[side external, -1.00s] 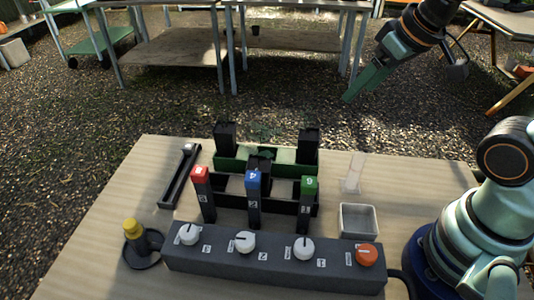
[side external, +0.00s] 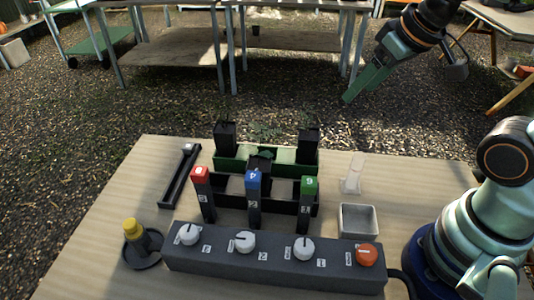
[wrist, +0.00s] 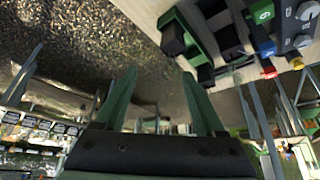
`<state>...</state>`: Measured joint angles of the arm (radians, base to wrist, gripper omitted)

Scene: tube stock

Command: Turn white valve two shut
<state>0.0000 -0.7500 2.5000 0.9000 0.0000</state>
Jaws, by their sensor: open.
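White valve two (side external: 245,242) is the middle of the white knobs on a dark grey valve box (side external: 210,265). The label beside it appears to read 2, and its dark pointer line seems to lie sideways, toward the left. The white knobs on either side, valve three (side external: 189,234) and valve one (side external: 304,248), have pointer lines running roughly up the picture. My gripper (side external: 352,95) is high above the ground beyond the table's far edge, well away from the knobs. In the wrist view my gripper (wrist: 159,74) has its green fingers apart with nothing between them.
An orange knob (side external: 367,254) sits at the box's right end. Behind stand red (side external: 201,175), blue (side external: 253,177) and green (side external: 310,184) capped posts by a rack. A grey tray (side external: 358,221), a yellow-topped bottle (side external: 132,232) and a black channel (side external: 180,176) stand around.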

